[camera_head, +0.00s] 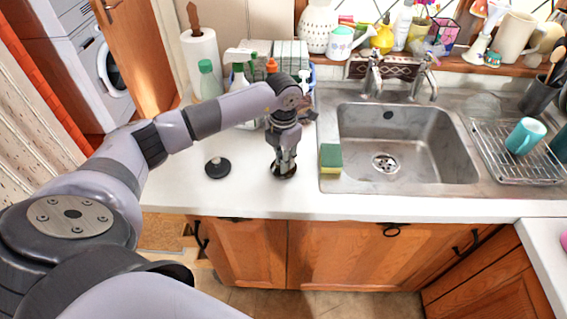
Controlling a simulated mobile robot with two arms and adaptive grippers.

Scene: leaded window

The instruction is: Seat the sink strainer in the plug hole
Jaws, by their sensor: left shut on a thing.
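My left gripper (285,160) points down over the white counter, left of the sink. It is shut on a small dark round thing, which looks like the sink strainer (284,172); the fingers cover much of it. It is at or just above the counter; I cannot tell if it touches. The plug hole (385,163) is a pale metal ring with dark openings in the floor of the steel sink (360,125), right of my gripper. My right gripper is out of view.
A black disc with a knob (217,169) lies on the counter left of my gripper. A green and yellow sponge (330,158) sits at the sink's left edge. Bottles stand behind my arm. A wire rack (502,165) with a teal mug (525,136) is on the right.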

